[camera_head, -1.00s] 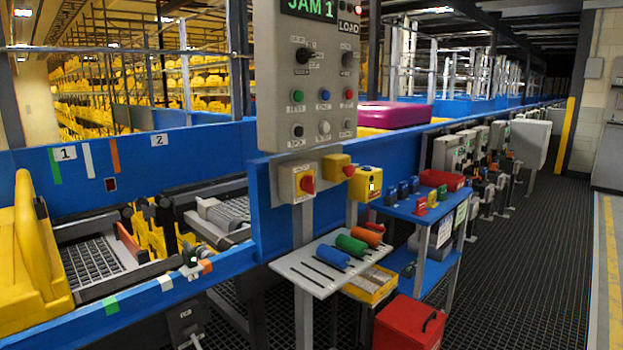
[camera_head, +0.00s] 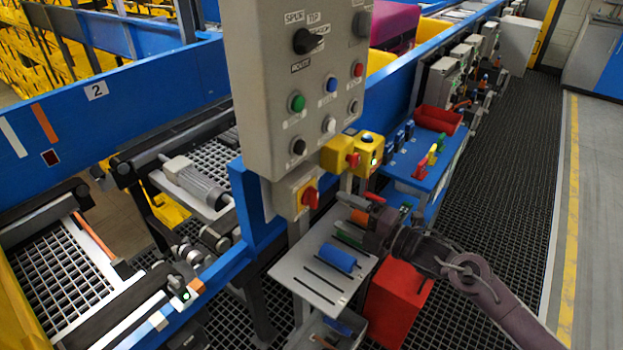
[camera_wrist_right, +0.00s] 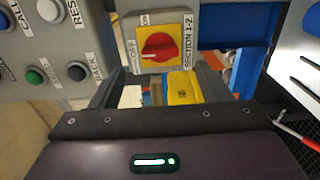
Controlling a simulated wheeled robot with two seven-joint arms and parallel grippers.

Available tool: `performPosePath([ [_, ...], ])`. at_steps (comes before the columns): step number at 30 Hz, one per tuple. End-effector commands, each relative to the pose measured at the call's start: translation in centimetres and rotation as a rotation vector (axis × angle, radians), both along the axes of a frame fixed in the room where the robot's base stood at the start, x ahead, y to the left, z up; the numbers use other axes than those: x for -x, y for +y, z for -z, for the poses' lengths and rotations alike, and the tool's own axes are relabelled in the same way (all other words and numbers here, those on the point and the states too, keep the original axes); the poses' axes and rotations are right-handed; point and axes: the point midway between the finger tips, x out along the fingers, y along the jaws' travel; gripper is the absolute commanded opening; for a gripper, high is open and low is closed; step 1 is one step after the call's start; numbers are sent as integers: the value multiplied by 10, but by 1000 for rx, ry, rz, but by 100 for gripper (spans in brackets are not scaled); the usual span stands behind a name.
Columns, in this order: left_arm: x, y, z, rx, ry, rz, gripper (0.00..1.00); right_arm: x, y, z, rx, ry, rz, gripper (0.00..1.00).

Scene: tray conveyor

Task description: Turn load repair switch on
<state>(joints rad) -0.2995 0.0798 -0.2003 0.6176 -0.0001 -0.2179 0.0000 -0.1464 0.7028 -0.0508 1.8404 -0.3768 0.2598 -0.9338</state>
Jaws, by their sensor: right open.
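A red rotary switch (camera_head: 310,197) on a yellow plate sits below the grey control panel (camera_head: 263,110). In the right wrist view this red switch (camera_wrist_right: 158,47) is marked OFF, ON and SECTION 1/2, and its pale mark points left, at OFF. I read no load repair label. A second yellow box (camera_head: 335,153) with a red knob (camera_head: 352,160) is right of it. My right gripper (camera_head: 365,203) is right of the first switch, apart from it. In the wrist view the gripper (camera_wrist_right: 158,90) is open and empty, its fingers below the switch. My left gripper is not in view.
A grey slotted shelf (camera_head: 285,268) with blue, green and orange cylinders lies under the switches. A red box (camera_head: 395,300) stands below it. A blue stand (camera_head: 420,168) is to the right, a conveyor to the left. The grated aisle on the right is clear.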

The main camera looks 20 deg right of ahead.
Motion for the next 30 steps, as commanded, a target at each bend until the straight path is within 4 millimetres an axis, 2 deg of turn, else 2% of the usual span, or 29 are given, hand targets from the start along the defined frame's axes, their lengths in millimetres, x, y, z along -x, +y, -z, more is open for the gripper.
performPosePath([
  [13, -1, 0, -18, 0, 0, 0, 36, -50, 39, -1, -5, 2, 3, 71],
  [18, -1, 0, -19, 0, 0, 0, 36, -58, 46, 1, -2, 2, 1, 71],
  [26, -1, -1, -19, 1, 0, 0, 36, -58, 46, 2, -2, 3, 1, 71],
  [30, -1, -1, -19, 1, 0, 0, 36, -58, 46, 2, -2, 3, 2, 53],
])
